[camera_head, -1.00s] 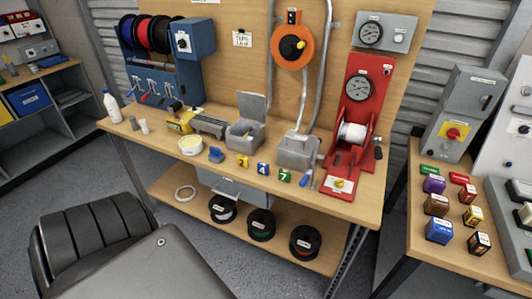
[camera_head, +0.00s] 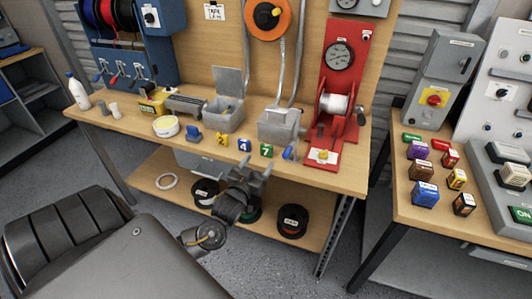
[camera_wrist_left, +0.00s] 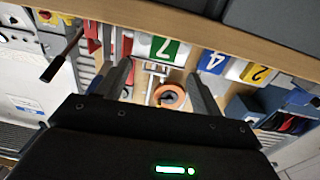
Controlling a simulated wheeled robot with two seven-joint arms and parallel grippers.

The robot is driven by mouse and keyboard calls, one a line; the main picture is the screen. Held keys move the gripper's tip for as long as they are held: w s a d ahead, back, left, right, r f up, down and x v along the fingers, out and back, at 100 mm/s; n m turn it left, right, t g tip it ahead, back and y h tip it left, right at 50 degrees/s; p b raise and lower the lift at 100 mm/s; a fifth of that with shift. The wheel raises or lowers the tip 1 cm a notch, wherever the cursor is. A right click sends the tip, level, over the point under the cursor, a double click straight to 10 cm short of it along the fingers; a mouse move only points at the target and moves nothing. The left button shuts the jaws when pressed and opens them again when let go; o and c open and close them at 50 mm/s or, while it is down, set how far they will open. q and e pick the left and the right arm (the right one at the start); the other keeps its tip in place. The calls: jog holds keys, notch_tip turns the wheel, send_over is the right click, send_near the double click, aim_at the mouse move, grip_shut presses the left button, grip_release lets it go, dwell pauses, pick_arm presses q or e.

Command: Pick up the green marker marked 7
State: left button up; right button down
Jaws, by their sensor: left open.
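The green marker with a white 7 (camera_head: 266,151) stands near the front edge of the workbench. It also shows in the left wrist view (camera_wrist_left: 160,48), between and beyond the fingers. Beside it on its left stand a blue marker 4 (camera_head: 244,146) and a yellow marker 2 (camera_head: 221,140). My left gripper (camera_head: 257,167) is in front of the bench edge, just below the green marker and apart from it. Its fingers are open with nothing between them, as the left wrist view (camera_wrist_left: 160,85) shows. My right gripper is not in view.
A blue-handled tool (camera_head: 290,153) lies just right of the green marker. A grey metal box (camera_head: 281,126) stands behind it. The bench's front edge (camera_head: 190,145) is close to my left gripper. Spools (camera_head: 292,221) sit on the lower shelf.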

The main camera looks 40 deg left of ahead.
aim_at(266, 148)
pick_arm(q)
jog(key=shift+w+a+r, duration=0.1)
jog(key=shift+w+r, duration=0.05)
jog(key=shift+w, duration=0.25)
jog(key=x, duration=0.4)
jog(key=shift+w+a+p, duration=0.1)
jog(key=shift+w+p, duration=0.2)
jog(key=shift+w+a, duration=0.15)
jog(key=shift+w, duration=0.2)
jog(key=p+x, duration=0.1)
jog(key=x, duration=0.2)
jog(key=shift+w+a+r, duration=0.15)
jog(key=shift+w+a, duration=0.1)
jog(key=shift+a, duration=0.05)
jog(key=shift+w+a, duration=0.15)
jog(key=shift+w, duration=0.3)
jog(key=c, duration=1)
jog(key=shift+c, duration=0.2)
